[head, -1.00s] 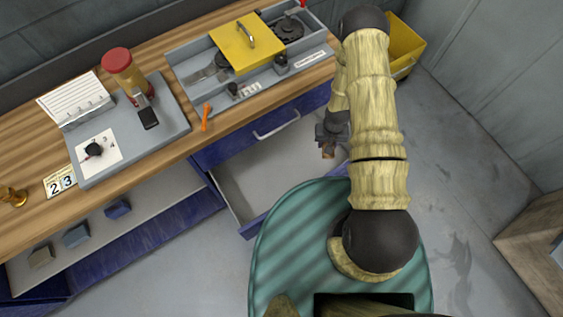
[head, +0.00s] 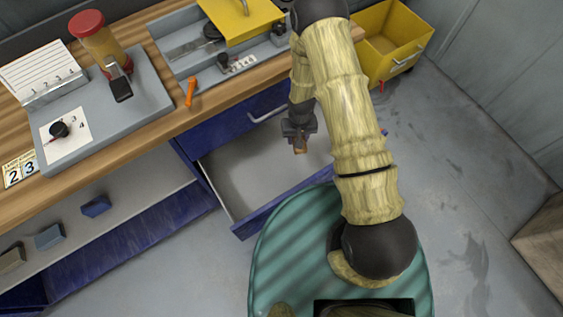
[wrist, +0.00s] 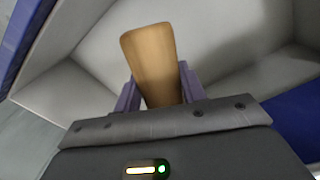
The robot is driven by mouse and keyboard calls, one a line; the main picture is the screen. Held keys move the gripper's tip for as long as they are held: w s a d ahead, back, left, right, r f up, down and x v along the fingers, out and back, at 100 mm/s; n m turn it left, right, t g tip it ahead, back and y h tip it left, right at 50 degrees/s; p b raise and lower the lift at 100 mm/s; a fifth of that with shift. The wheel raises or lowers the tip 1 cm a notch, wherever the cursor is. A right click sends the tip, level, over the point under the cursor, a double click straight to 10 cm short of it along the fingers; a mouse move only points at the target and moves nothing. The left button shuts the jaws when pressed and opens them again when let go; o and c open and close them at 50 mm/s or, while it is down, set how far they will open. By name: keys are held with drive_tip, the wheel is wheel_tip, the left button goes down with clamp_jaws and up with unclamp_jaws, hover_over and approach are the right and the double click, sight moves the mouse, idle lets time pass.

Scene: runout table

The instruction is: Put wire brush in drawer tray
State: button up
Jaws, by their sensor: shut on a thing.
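My gripper (head: 299,143) is over the open drawer tray (head: 245,175), toward its right side. In the wrist view, my gripper (wrist: 160,95) is shut on a wooden piece, which looks like the handle of the wire brush (wrist: 150,52). The brush (head: 300,146) shows in the head view as a small brown end below the jaws. Its bristles are not visible. The drawer tray (wrist: 95,40) has a pale grey inside and a blue front, and the part in view is empty. The brush appears above the drawer floor; the exact height I cannot tell.
The wooden bench top (head: 150,135) stands above the drawer, with an orange-handled tool (head: 190,91) near its edge. A yellow bin (head: 388,45) is at the back right. An open shelf with several small blocks is at lower left.

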drive_tip(key=s+a+f+n+b, duration=0.1)
drive_tip(key=s+a+f+b, duration=0.3)
drive_tip(key=b, duration=0.6)
drive_tip(key=s+a+f+n+b, duration=0.2)
drive_tip(key=s+a+f+b, duration=0.1)
drive_tip(key=a+f+b, duration=0.5)
drive_tip(key=s+a+f+n+b, duration=0.1)
drive_tip(key=s+a+f+b, duration=0.3)
drive_tip(key=b, duration=0.9)
drive_tip(key=shift+s+a+f+n+b, duration=0.2)
drive_tip(key=shift+a+f, duration=0.4)
drive_tip(key=shift+a, duration=0.25)
drive_tip(key=shift+s+a+f+n+b, duration=0.1)
drive_tip(key=shift+a+f+n, duration=0.1)
drive_tip(key=shift+a+f, duration=0.5)
drive_tip(key=shift+s+a+r, duration=0.15)
drive_tip(key=shift+s+a, duration=0.1)
drive_tip(key=w+d+b, duration=0.1)
drive_tip(key=w+d, duration=0.5)
drive_tip(key=w+d+b, duration=0.2)
drive_tip(key=w+d, duration=0.4)
drive_tip(key=d, duration=0.1)
drive_tip(key=shift+w+d+b, duration=0.1)
drive_tip(key=shift+w+b, duration=0.1)
drive_tip(key=shift+b, duration=0.1)
